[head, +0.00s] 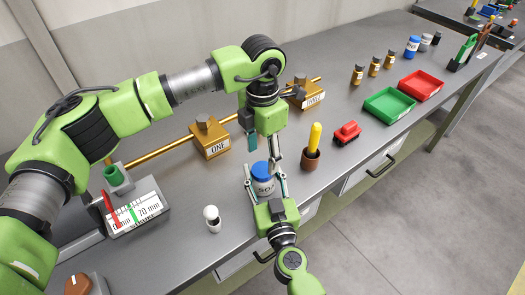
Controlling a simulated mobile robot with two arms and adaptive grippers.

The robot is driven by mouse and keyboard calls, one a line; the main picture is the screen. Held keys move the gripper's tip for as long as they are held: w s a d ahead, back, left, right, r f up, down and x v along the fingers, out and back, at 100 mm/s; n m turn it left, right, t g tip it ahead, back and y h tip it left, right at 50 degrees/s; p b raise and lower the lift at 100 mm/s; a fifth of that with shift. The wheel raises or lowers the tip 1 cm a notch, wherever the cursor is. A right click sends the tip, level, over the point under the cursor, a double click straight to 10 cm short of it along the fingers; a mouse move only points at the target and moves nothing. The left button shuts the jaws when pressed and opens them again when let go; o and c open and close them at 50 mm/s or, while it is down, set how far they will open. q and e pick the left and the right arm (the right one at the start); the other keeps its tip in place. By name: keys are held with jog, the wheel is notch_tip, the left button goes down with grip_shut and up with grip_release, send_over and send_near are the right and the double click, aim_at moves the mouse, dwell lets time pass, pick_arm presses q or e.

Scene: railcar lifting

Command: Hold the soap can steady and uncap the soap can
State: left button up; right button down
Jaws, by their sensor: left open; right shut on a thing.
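The soap can (264,187) stands upright on the grey bench, with a white label partly reading "SO". Its blue cap (262,170) sits on top. My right gripper (264,177) comes from the front edge and is shut on the can, with one finger on each side. My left gripper (264,152) points down just above and behind the cap, open and empty. Whether its fingertips touch the cap cannot be told. The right gripper's palm hides the lower front of the can.
A brown cup with a yellow handle (313,142) stands close to the right. A small white-topped bottle (212,218) is to the left. A gold block marked ONE (211,138) on a gold rod lies behind. A red toy car (347,132), green tray (389,105) and red tray (421,84) are further right.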

aim_at(262, 169)
pick_arm(q)
jog(key=m, duration=0.1)
jog(key=r+m, duration=0.1)
jog(key=m, duration=0.2)
jog(key=shift+r+m, duration=0.3)
jog(key=shift+r, duration=0.05)
jog(key=m, duration=0.2)
jog(key=r+m, duration=0.1)
jog(key=m, duration=0.1)
jog(key=shift+r, duration=0.1)
jog(key=shift+f, duration=3.9)
jog(key=c, duration=1.1)
jog(key=n, duration=0.9)
jog(key=shift+n, duration=0.3)
